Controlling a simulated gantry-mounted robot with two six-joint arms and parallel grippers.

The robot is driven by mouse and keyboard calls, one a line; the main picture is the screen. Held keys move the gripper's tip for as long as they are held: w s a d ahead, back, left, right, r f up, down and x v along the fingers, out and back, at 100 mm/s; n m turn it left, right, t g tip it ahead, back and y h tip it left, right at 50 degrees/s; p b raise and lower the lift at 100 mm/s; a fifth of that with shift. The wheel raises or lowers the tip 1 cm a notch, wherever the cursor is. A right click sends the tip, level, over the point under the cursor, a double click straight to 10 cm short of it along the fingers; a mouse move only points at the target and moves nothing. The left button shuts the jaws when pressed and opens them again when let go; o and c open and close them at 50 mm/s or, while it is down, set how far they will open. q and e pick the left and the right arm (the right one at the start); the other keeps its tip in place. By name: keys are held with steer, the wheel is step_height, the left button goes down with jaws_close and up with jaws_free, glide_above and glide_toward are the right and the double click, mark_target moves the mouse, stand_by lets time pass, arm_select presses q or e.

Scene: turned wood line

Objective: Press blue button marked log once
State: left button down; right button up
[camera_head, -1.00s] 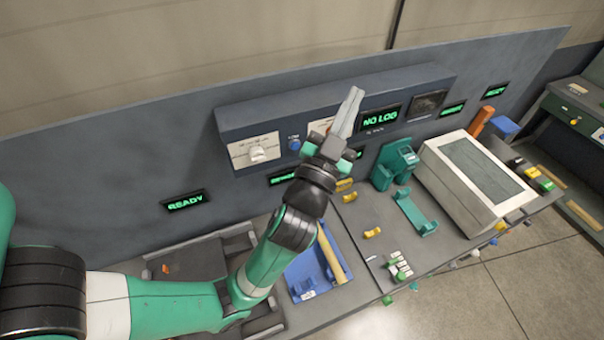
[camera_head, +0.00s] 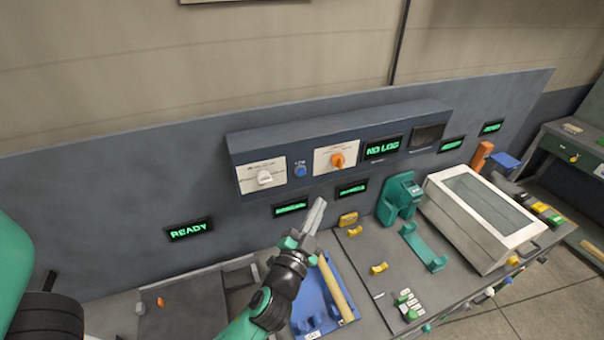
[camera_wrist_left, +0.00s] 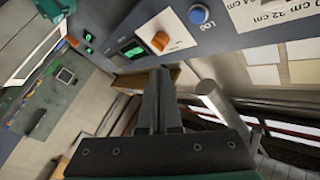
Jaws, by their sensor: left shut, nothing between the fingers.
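The blue button (camera_head: 300,170) sits on the front of the grey control box, between a white knob and an orange knob. It also shows in the left wrist view (camera_wrist_left: 198,15), at the top, with a label beside it that seems to read LOG. My left gripper (camera_head: 318,205) is shut and empty, below and a little right of the button in the head view, apart from the panel. In the left wrist view its fingers (camera_wrist_left: 160,75) point toward the panel, with the button above and to the right of the tips. My right gripper is not in view.
The orange knob (camera_head: 338,160) and white knob (camera_head: 264,177) flank the button. A display (camera_head: 382,148) reads NO LOG, another (camera_head: 189,230) reads READY. A blue tray (camera_head: 345,309) with a wooden rod (camera_head: 336,288) lies below my gripper. A teal holder (camera_head: 399,198) stands right.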

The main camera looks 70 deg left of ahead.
mark_target(301, 172)
arm_select(q)
steer(key=a+p, duration=0.4)
steer(key=a, duration=0.4)
steer(key=shift+a, duration=0.4)
stand_by(1.6)
steer(key=shift+a, duration=0.4)
steer(key=shift+a, duration=0.35)
stand_by(0.5)
steer(key=shift+d, duration=0.1)
steer(key=shift+d+b, duration=0.3)
steer(key=shift+d, duration=0.4)
